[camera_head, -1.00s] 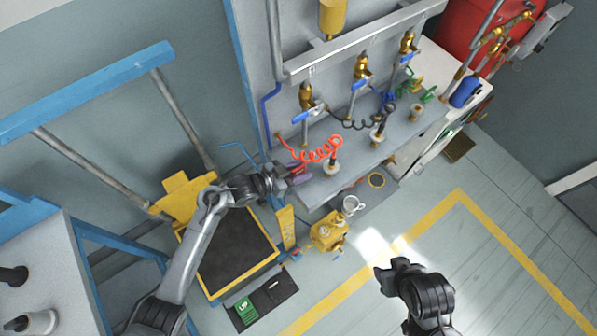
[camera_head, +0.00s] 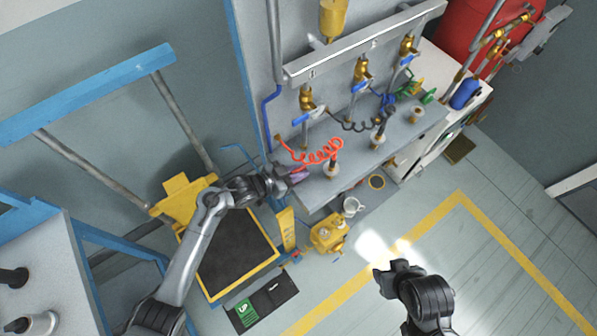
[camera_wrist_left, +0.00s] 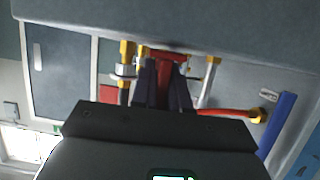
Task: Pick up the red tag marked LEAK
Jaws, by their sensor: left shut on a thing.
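My left gripper (camera_head: 284,182) reaches in from the left and is at the front edge of the grey bench, below the red coiled hose. In the left wrist view my left gripper's dark fingers (camera_wrist_left: 163,82) are close together, with a red piece (camera_wrist_left: 170,62) at their tips. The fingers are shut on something. The red piece may be the tag, but I see no lettering, and the fingers hide part of it. A purplish patch (camera_head: 297,177) shows at the gripper in the head view. My right gripper (camera_head: 385,279) is over the floor, away from the bench; its jaws are unclear.
The bench (camera_head: 312,194) carries upright fittings and a red coiled hose (camera_head: 316,152). Brass valves with blue handles (camera_head: 307,116) hang behind it. A yellow unit (camera_head: 329,232) and a white cup (camera_head: 352,206) are below.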

